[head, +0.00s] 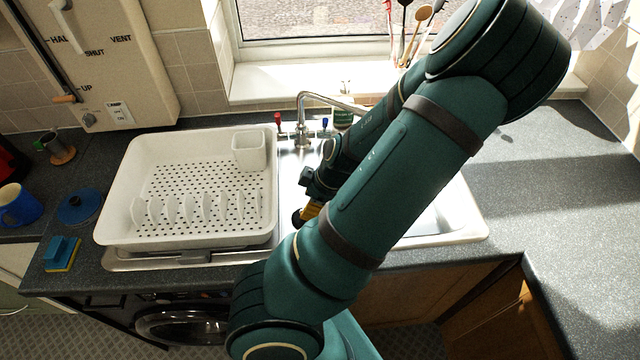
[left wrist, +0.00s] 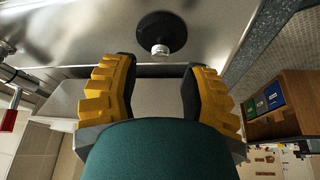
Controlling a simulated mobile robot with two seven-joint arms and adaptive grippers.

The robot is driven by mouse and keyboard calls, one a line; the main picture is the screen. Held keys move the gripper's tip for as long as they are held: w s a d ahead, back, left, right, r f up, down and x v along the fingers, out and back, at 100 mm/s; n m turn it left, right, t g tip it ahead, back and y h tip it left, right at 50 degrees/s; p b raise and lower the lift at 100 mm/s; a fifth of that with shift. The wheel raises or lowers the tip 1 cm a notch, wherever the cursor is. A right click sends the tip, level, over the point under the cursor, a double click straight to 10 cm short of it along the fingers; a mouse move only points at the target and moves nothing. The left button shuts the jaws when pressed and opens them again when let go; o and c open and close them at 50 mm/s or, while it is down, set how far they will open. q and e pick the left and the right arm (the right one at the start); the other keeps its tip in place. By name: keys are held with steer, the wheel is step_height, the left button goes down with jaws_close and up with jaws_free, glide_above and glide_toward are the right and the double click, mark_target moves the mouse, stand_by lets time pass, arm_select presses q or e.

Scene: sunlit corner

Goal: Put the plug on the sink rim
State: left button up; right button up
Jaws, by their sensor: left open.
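The plug (left wrist: 161,36) is a black disc with a pale metal knob at its centre. In the left wrist view it lies against shiny metal, just beyond my fingertips and between their lines. My left gripper (left wrist: 159,68) is open, with yellow fingers and black pads apart and nothing between them. In the head view this gripper (head: 308,211) is low over the left part of the sink, mostly hidden by my teal arm. A dark round shape there may be the plug; I cannot tell. The metal sink rim (head: 450,239) shows right of my arm. My right gripper is not in view.
A white dish rack (head: 120,215) stands left of the basin. The tap (head: 303,112) with red and blue handles is behind the sink. A blue sponge (head: 63,252) and blue mug (head: 18,206) are at far left. The right worktop (head: 575,200) is clear.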

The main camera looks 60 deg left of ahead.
arm_select(q)
steer(key=p+v, duration=0.2)
steer(key=v, duration=0.5)
steer(key=shift+f, duration=0.1)
stand_by(0.5)
